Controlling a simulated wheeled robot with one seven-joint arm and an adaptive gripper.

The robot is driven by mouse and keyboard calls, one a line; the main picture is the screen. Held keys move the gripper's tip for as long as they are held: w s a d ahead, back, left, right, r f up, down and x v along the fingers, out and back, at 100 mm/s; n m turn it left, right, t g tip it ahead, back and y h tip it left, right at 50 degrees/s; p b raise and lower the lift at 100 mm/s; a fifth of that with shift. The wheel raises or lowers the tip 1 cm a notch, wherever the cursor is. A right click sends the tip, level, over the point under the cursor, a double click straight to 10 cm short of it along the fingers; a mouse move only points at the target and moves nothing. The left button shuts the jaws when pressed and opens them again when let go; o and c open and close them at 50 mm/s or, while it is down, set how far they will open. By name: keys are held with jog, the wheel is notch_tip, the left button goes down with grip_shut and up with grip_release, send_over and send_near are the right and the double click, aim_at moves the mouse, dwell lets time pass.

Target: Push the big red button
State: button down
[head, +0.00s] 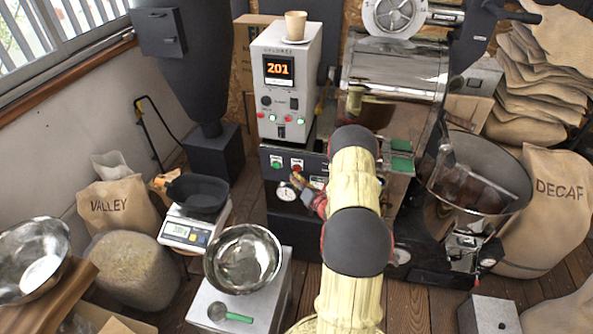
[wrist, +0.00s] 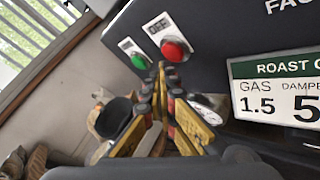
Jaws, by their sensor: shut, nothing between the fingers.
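The big red button (wrist: 174,49) sits on the dark front panel of the roaster, beside a white label that seems to read OFF. A green button (wrist: 140,61) is to its left with its own label. In the head view the red button (head: 297,164) shows small on the black panel below the grey control box. My gripper (wrist: 162,76) is shut and empty, its tips just below the red button in the wrist view. Whether they touch it I cannot tell. In the head view my gripper (head: 301,182) is partly hidden by my arm, close to the panel.
A gauge (head: 286,192) is below the buttons, close to my gripper. The grey control box (head: 283,95) carries a 201 display and smaller buttons. A scale (head: 190,228) with a black pan and a steel bowl (head: 243,258) stand to the left. A roast card (wrist: 280,88) is right of the button.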

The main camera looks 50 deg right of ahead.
jog(key=shift+w+d, duration=0.1)
jog(key=shift+w+d, duration=0.1)
jog(key=shift+d, duration=0.15)
jog(key=shift+w+d+b, duration=0.2)
jog(key=shift+d+b, duration=0.15)
jog(key=shift+d, duration=0.05)
dwell(0.9)
jog(key=shift+a, duration=0.15)
jog(key=shift+s+a, duration=0.4)
jog(key=shift+a, duration=0.2)
jog(key=shift+s+a+p, duration=0.3)
jog(key=shift+s+a, duration=0.1)
jog(key=shift+a, duration=0.35)
jog(key=shift+s+a+p, duration=0.25)
jog(key=shift+s+a, duration=0.1)
jog(key=shift+a, duration=0.4)
jog(key=shift+s+a+p, duration=0.3)
jog(key=shift+s+a, duration=0.1)
jog(key=shift+a, duration=0.35)
